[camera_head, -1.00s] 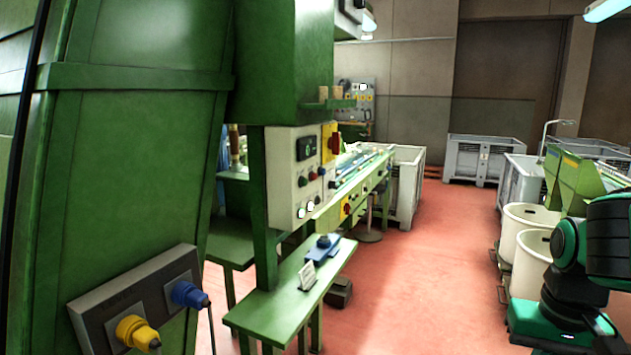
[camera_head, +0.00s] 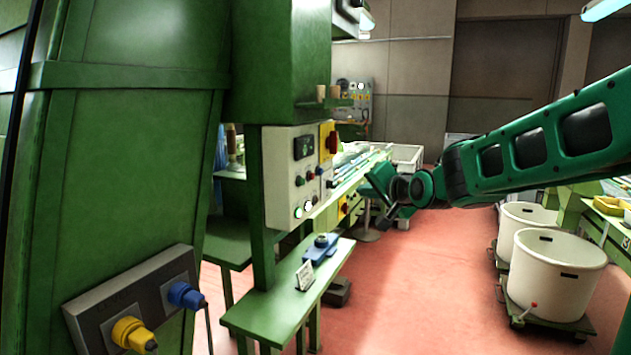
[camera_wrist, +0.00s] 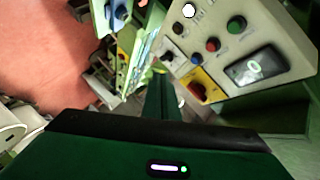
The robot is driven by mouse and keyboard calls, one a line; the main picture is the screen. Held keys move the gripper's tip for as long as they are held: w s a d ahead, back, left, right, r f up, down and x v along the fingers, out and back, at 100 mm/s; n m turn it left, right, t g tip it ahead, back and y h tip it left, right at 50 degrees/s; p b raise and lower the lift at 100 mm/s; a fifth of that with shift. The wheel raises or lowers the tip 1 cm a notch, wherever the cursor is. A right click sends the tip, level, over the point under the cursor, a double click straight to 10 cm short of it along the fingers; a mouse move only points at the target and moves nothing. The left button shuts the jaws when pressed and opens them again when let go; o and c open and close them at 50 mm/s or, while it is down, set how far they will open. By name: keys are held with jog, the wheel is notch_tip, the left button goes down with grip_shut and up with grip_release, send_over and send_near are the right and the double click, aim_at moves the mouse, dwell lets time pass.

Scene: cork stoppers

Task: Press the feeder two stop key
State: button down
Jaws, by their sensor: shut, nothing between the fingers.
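A pale control panel (camera_head: 287,190) faces right on the green machine. It carries a dark display (camera_head: 304,146), a red switch on a yellow plate (camera_head: 328,142), and several round keys. In the wrist view the panel (camera_wrist: 262,46) shows a green key (camera_wrist: 237,23), a red key (camera_wrist: 213,44) and a blue key (camera_wrist: 196,60). Labels are too small to read, so I cannot tell which is the feeder two stop key. My gripper (camera_head: 372,184) is shut and empty, right of the panel and apart from it. It also shows in the wrist view (camera_wrist: 163,82).
A green bench (camera_head: 270,308) stands below the panel with a blue device (camera_head: 320,248) and a small white card (camera_head: 304,276). A socket box (camera_head: 95,318) juts out at lower left. White tubs (camera_head: 552,270) stand at right. The red floor between is clear.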

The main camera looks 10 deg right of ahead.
aim_at(312, 176)
jog(key=shift+w+a+r+t+y, duration=0.3)
jog(key=shift+w+a+r+t, duration=0.1)
jog(key=shift+w+a+r, duration=0.4)
jog(key=shift+r, duration=0.1)
jog(key=w+a, duration=0.5)
jog(key=a, duration=0.2)
jog(key=shift+a, duration=0.1)
dwell(2.0)
jog(key=shift+w+a, duration=0.2)
jog(key=shift+w+a, duration=0.25)
jog(key=shift+a, duration=0.15)
dwell(0.8)
jog(key=shift+s+d, duration=0.1)
jog(key=shift+d, duration=0.05)
jog(key=shift+s+d, duration=0.4)
jog(key=shift+d, duration=0.2)
